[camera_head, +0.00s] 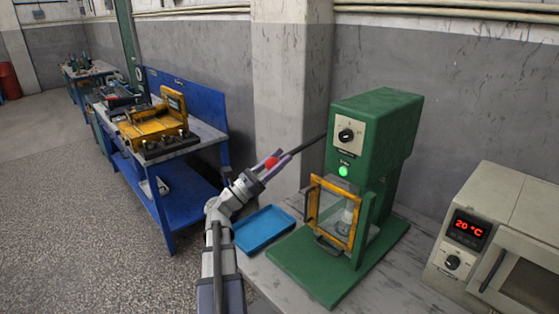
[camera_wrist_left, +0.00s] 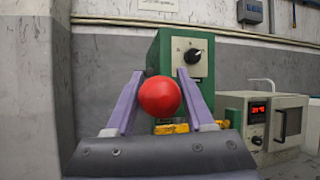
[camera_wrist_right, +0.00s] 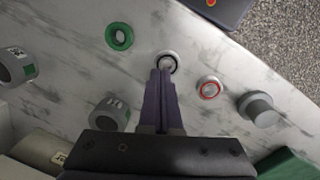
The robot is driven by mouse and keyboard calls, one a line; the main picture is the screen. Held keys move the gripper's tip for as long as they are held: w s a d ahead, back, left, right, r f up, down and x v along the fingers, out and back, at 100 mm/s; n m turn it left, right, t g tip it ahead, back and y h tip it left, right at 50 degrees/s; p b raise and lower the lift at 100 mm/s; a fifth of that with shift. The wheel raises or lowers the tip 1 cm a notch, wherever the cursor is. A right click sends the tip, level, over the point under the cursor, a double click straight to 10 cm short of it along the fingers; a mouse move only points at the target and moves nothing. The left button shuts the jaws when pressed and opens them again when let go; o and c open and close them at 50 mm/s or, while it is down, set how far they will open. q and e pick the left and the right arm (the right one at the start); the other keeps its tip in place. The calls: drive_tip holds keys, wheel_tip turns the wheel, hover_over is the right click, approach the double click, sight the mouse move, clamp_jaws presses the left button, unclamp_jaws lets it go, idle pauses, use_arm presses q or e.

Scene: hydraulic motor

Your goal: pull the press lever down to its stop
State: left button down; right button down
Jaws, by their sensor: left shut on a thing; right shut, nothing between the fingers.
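The green press (camera_head: 375,125) stands on the bench. Its dark press lever (camera_head: 308,145) slopes from the press's left side down to a red ball knob (camera_head: 271,162). My left gripper (camera_head: 279,158) is shut around the red knob, which also shows between the purple fingers in the left wrist view (camera_wrist_left: 160,97). My right gripper (camera_wrist_right: 162,73) is shut and empty over a marble-like top. Its tips overlap a pale ring with a black centre band (camera_wrist_right: 166,62) in that view; I cannot tell whether they touch. The right gripper is outside the head view.
A yellow-framed guard (camera_head: 333,212) fronts the press, below a lit green lamp (camera_head: 343,171). A blue tray (camera_head: 263,229) lies left of the press base. An oven reading 20 °C (camera_head: 500,230) is at right. Green (camera_wrist_right: 119,36) and red (camera_wrist_right: 209,88) rings lie near my right gripper.

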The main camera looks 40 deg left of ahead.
use_arm(q)
drive_tip(key=shift+s+d+f, duration=0.1)
drive_tip(key=shift+f, duration=0.4)
use_arm(e)
drive_tip(key=shift+f, duration=0.45)
